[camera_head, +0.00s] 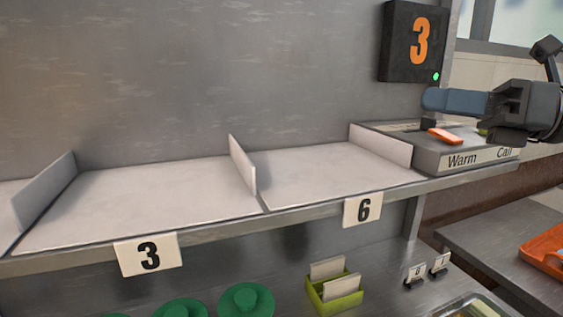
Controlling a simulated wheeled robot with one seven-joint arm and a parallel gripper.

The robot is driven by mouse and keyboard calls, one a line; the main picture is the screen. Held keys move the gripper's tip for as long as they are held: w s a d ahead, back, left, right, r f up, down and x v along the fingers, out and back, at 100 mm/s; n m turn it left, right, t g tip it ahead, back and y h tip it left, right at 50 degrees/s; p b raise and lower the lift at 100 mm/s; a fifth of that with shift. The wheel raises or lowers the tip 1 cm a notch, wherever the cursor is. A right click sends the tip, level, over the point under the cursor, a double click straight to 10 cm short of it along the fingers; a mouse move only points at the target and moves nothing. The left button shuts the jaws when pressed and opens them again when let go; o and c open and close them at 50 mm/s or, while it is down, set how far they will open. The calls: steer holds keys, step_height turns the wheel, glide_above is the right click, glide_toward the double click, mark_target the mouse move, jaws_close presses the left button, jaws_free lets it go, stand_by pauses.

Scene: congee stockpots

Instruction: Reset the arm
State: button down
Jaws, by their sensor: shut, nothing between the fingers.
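My gripper (430,99) shows at the upper right. Its dark body is at the right and its blue-grey fingers point left, shut and empty. It appears in front of the wall, above a grey control box (432,148) labelled "Warm" and "Call". An orange switch (445,136) shows on top of the box, just below the fingers. A green part beside it is mostly hidden by the gripper. I cannot tell the exact gap between gripper and box.
A shelf (150,205) with upright dividers (243,165) is empty, with tags 3 (149,254) and 6 (363,209). A black display (415,42) reads 3 with a green light. Below are green lids (246,300), a green card holder (334,290) and an orange tray (545,252).

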steer(key=s+a+f+m+t+y+b, duration=0.2)
steer(key=s+a+f+m+t+y, duration=0.25)
steer(key=s+f+m+y, duration=0.3)
steer(key=s+d+f+n+t+h+b, duration=0.1)
steer(key=s+f+n+t+h, duration=0.2)
steer(key=s+f+n+h, duration=0.7)
steer(key=s+f+n+t+h+b, duration=0.3)
steer(key=f+n+h, duration=0.45)
steer(key=n, duration=0.65)
steer(key=s+d+f+n+t+h, duration=0.1)
steer(key=s+f+n+t+h, duration=0.2)
steer(key=s+f+n+h, duration=0.75)
steer(key=s+d+f+g+y+b, duration=0.1)
steer(key=s+f+g, duration=0.4)
steer(key=s, duration=0.5)
steer(key=d+f+y, duration=0.1)
steer(key=y, duration=0.1)
steer(key=shift+s+f+m+g+y, duration=0.15)
steer(key=shift+m+g+y, duration=0.2)
steer(key=shift+m, duration=0.05)
steer(key=shift+d, duration=0.1)
